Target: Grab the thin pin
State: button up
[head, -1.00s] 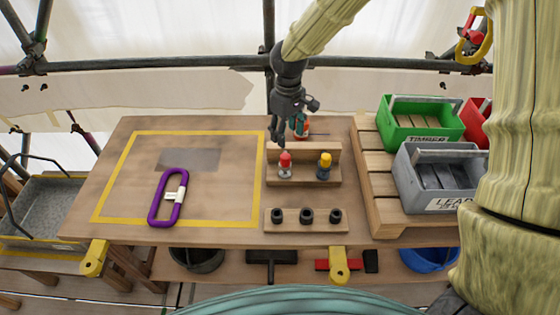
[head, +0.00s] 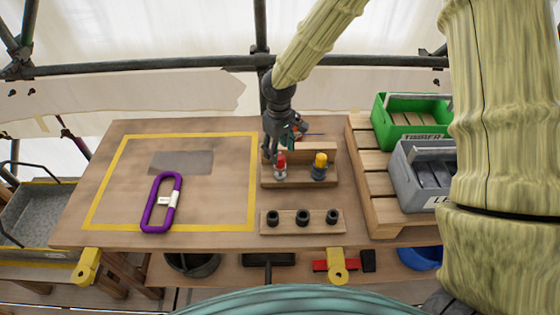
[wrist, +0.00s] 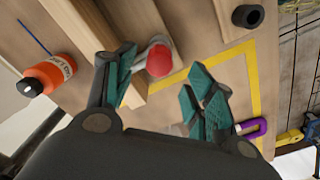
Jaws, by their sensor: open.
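Two pins stand upright in a wooden rack (head: 300,181) on the bench. One has a red top and grey body (head: 281,161); the other has a yellow top and dark body (head: 320,161). The red-topped pin looks a little slimmer. My gripper (head: 270,155) is open and points down just behind and left of the red-topped pin, overlapping it in the head view. In the wrist view the red top (wrist: 159,60) shows between the spread teal-padded fingers (wrist: 160,80), toward their tips. I cannot tell whether either finger touches it.
A block with three dark sockets (head: 302,219) lies in front of the rack. A purple ring with a white tag (head: 161,202) lies in the yellow-taped area. Green (head: 410,117) and grey (head: 427,175) bins stand right.

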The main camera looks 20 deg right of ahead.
aim_at(280, 156)
jog(key=shift+d+f+p, duration=0.15)
jog(key=shift+f+p, duration=0.8)
jog(key=shift+f, duration=1.5)
jog(key=c, duration=1.1)
jog(key=shift+c, duration=0.2)
